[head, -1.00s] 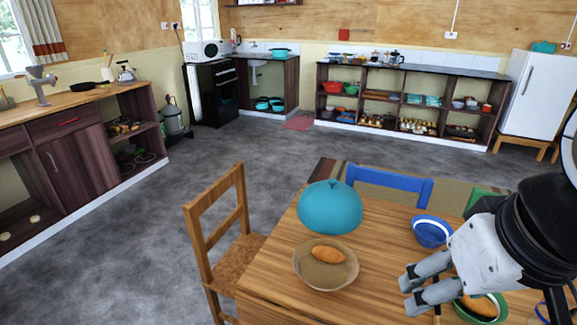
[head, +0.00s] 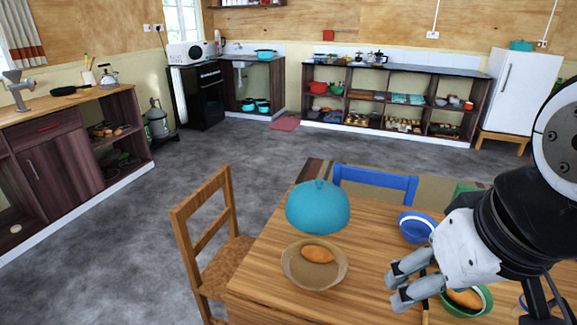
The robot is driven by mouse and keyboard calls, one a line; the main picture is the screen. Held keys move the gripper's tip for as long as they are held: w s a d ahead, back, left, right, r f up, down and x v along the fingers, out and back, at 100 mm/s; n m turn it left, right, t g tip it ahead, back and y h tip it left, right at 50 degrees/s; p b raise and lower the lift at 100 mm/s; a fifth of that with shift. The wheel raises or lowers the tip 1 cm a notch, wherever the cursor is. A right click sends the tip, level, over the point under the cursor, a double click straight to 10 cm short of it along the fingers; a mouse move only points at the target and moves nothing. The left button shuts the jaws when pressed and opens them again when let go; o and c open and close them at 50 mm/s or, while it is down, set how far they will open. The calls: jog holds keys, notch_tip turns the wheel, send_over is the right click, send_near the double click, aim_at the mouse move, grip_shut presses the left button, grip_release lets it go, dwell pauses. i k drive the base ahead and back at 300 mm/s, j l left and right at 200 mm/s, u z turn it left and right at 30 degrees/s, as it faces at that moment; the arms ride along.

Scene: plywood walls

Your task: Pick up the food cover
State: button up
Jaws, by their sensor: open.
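The food cover (head: 317,207) is a teal dome with a small knob on top. It stands on the far left part of the wooden table (head: 262,283) in the head view. My gripper (head: 392,289) is at the right, over the table's front right part. Its two fingers point left and are apart, with nothing seen between them. The gripper is to the right of the cover and nearer to me, clear of it. What is under the cover is hidden.
A brown bowl (head: 290,273) with a bread roll (head: 318,254) stands just in front of the cover. A blue bowl (head: 416,229) is to its right. A green bowl (head: 483,302) is partly behind my gripper. Chairs, one wooden (head: 207,222) and one blue (head: 375,183), flank the table.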

aim_at(319, 207)
jog(key=j+z, duration=0.1)
jog(key=z, duration=0.45)
jog(key=i+j+z, duration=0.1)
jog(key=j+z, duration=0.25)
jog(key=j, duration=0.35)
jog(key=j+z, duration=0.4)
jog(key=j, duration=1.45)
jog(key=j+z, duration=0.15)
jog(key=j, duration=0.95)
jog(key=k, duration=0.05)
